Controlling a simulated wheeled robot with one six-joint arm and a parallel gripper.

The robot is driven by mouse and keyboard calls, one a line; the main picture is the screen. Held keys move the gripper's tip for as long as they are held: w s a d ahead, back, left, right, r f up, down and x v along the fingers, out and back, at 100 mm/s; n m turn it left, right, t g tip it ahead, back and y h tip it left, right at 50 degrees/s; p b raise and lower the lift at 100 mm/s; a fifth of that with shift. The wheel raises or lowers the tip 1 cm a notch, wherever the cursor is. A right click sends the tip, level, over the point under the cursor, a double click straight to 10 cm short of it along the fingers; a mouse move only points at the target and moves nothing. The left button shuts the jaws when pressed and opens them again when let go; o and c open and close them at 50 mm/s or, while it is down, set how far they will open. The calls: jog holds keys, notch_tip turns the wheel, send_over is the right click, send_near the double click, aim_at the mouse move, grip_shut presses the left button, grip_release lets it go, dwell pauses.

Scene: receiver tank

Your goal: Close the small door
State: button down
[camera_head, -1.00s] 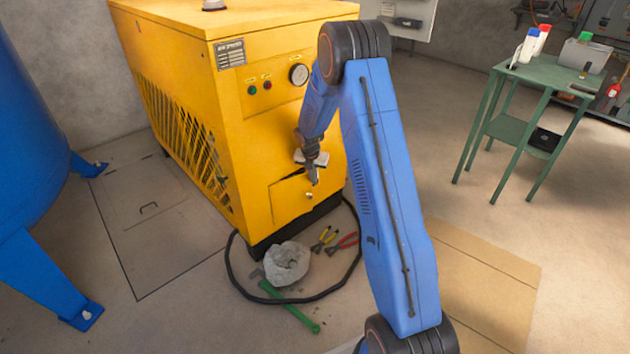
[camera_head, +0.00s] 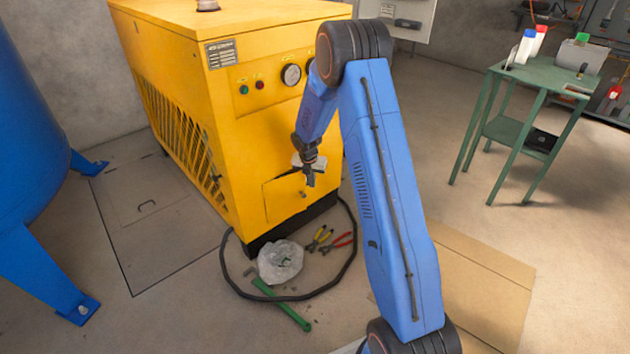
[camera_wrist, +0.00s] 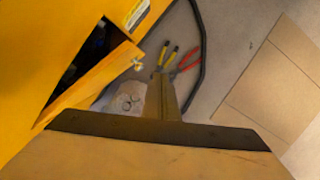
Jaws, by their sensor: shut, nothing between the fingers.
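The small door (camera_head: 283,201) is a yellow panel low on the front of the yellow machine. In the wrist view the door (camera_wrist: 92,84) stands ajar, with a dark gap between it and the machine front. Its small round knob (camera_wrist: 138,63) is near the panel's free end; the knob also shows in the head view. My gripper (camera_head: 310,181) is shut and empty, pointing down in front of the door's upper part, close to the knob. In the wrist view my gripper (camera_wrist: 163,98) extends beside the door's free end; I cannot tell whether they touch.
The yellow machine (camera_head: 180,65) stands behind the door. On the floor below lie a crumpled grey lump (camera_head: 280,262), pliers (camera_head: 338,243), a green-handled tool (camera_head: 283,305) and a looped black hose (camera_head: 352,255).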

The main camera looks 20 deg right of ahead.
jog(key=d+v, duration=0.1)
jog(key=v, duration=0.8)
notch_tip(320, 180, down, 14)
jog(key=w+d+m+t+y, duration=0.2)
jog(key=w+m+t, duration=0.1)
jog(key=t, duration=0.4)
jog(key=s+r+m+t+y, duration=0.1)
jog(key=s+r+m+t, duration=0.2)
jog(key=s+m+t, duration=0.5)
jog(key=w+a+n, duration=0.1)
jog(key=w, duration=0.8)
jog(key=shift+w+a+n+t, duration=0.35)
jog(key=shift+n+t, duration=0.05)
